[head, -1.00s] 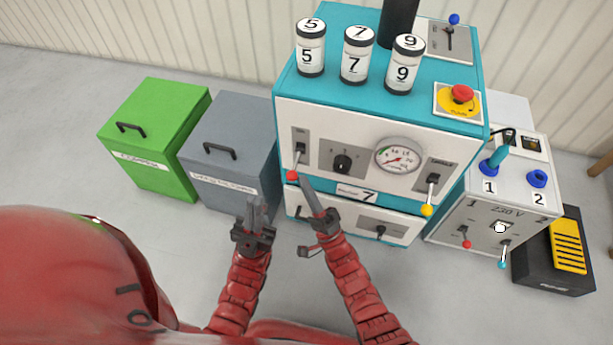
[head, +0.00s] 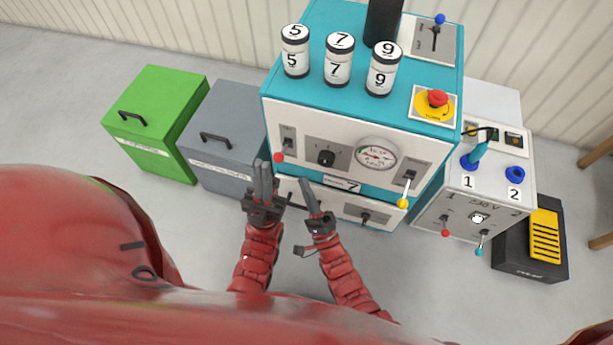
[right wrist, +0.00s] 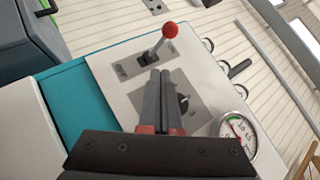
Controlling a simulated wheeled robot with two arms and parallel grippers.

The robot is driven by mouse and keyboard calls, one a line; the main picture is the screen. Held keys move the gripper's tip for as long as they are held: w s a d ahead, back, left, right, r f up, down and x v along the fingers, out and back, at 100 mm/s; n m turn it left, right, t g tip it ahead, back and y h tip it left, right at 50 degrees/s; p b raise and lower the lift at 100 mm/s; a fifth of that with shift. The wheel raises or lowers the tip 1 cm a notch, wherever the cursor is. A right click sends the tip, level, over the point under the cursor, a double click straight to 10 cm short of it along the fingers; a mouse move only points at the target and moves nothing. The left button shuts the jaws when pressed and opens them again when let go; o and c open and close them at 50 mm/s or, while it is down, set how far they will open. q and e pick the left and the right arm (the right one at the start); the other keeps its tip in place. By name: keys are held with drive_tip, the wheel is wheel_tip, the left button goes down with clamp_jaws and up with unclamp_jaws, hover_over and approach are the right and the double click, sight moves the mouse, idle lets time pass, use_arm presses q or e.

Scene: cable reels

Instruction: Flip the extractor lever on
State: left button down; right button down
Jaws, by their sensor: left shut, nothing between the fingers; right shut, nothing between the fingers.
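The teal and white machine (head: 315,112) has a red-knobbed lever (head: 278,157) at the left of its front panel, knob low. A yellow-knobbed lever (head: 402,203) points down at the panel's right. A blue-knobbed lever (head: 440,19) stands on a plate on top, beside a black pipe (head: 383,22). The labels are too small to tell which lever is the extractor's. My left gripper (head: 263,165) is shut and empty, below the red knob's left. My right gripper (head: 312,188) is shut and empty, before the lower front. In the right wrist view its fingertips (right wrist: 166,74) appear close to the red-knobbed lever (right wrist: 170,31).
A green bin (head: 150,115) and a grey bin (head: 225,125) stand left of the machine. Three numbered canisters and a red emergency button (head: 437,97) sit on top. A grey 230 V box (head: 490,200) with two small levers and a black and yellow unit (head: 545,240) stand right.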

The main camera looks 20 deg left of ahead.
drive_tip(key=s+d+f+p, duration=0.1)
drive_tip(key=s+d+f, duration=0.2)
drive_tip(key=s, duration=0.4)
drive_tip(key=shift+s+d, duration=0.2)
drive_tip(key=shift+d, duration=0.65)
